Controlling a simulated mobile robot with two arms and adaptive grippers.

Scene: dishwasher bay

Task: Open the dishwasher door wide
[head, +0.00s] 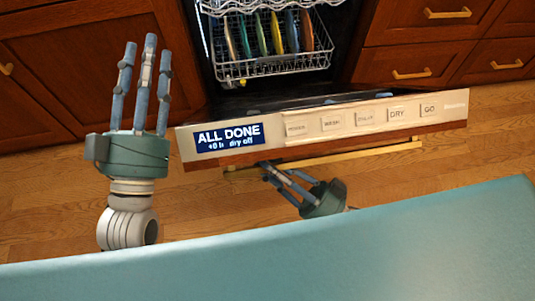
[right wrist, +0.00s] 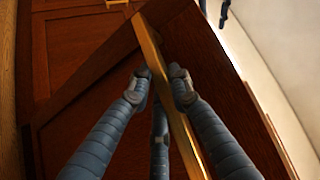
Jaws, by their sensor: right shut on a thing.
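The dishwasher door (head: 450,106) is partly open, its control edge tipped out toward me. That edge has a blue "ALL DONE" display and several buttons. A long gold handle (head: 370,151) runs along the door's wooden front. My right gripper (head: 268,168) is shut on the handle near its left end. In the right wrist view its fingers close around the gold bar (right wrist: 172,95). My left gripper (head: 148,52) is open and empty, fingers pointing up, left of the door. The door's lower part is hidden in the head view.
A dish rack (head: 272,66) with several coloured plates sits inside the dishwasher. Wooden cabinets (head: 75,60) and drawers (head: 415,66) with gold pulls flank it. A teal surface (head: 350,260) crosses the front. Wooden floor (head: 210,205) shows between it and the door.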

